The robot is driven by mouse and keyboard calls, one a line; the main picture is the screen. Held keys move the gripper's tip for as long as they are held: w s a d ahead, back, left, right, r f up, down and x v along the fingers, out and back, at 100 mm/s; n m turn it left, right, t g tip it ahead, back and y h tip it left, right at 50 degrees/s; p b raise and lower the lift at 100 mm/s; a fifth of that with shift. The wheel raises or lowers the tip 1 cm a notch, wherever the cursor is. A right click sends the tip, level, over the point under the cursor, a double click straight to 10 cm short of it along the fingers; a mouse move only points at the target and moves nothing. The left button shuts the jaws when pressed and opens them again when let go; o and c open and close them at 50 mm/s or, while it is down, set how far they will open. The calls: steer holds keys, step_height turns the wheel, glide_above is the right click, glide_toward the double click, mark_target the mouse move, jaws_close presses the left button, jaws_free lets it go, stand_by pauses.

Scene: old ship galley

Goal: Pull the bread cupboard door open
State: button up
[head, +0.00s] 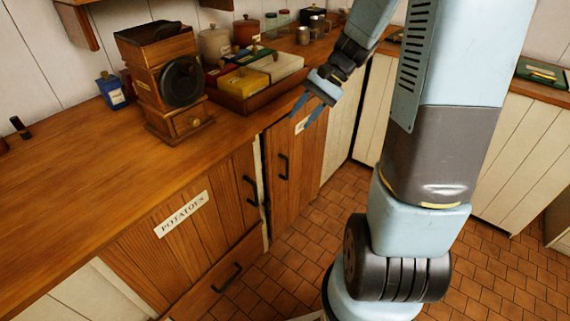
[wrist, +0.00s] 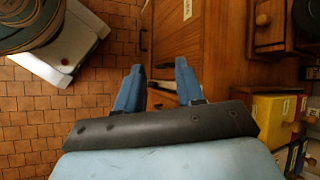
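The bread cupboard door (head: 305,163) is likely the brown plank door right of the potatoes door in the head view. It looks shut. Its dark upright bar handle (head: 283,166) is near the left edge, and its pale label (head: 301,124) is partly covered by my gripper, so I cannot read it. My gripper (head: 301,119) is by the top of this door, above and right of the handle. In the wrist view my gripper (wrist: 159,66) has its two blue fingers apart with nothing between them. A dark handle (wrist: 143,39) shows beyond the fingertips; I cannot tell which door it belongs to.
The potatoes door (head: 205,222) with its own handle is to the left, above a drawer (head: 215,287). A grinder (head: 165,85) and a wooden tray of tins (head: 258,98) stand on the counter (head: 60,190) above. The tiled floor (head: 300,240) before the cupboards is clear.

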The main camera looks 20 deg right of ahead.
steer(key=w+d+f+m+t+y, duration=0.25)
steer(key=w+f+m, duration=0.2)
steer(key=f, duration=0.35)
steer(key=w+d+f+m+t+y, duration=0.1)
steer(key=w+d+f+m+y, duration=0.3)
steer(key=f, duration=0.5)
steer(key=w+d+f+m+t+h, duration=0.1)
steer(key=d+f+m+t, duration=0.3)
steer(key=f, duration=0.6)
steer(key=w+d+f+m+t, duration=0.1)
steer(key=w+f+m+t, duration=0.1)
steer(key=f+m+t, duration=0.65)
steer(key=n+g, duration=0.2)
steer(key=g, duration=0.1)
glide_above(287, 179)
steer(key=shift+w+d+f, duration=0.2)
steer(key=shift+w+f, duration=0.1)
steer(key=shift+f, duration=0.3)
steer(key=shift+c, duration=0.5)
jaws_close()
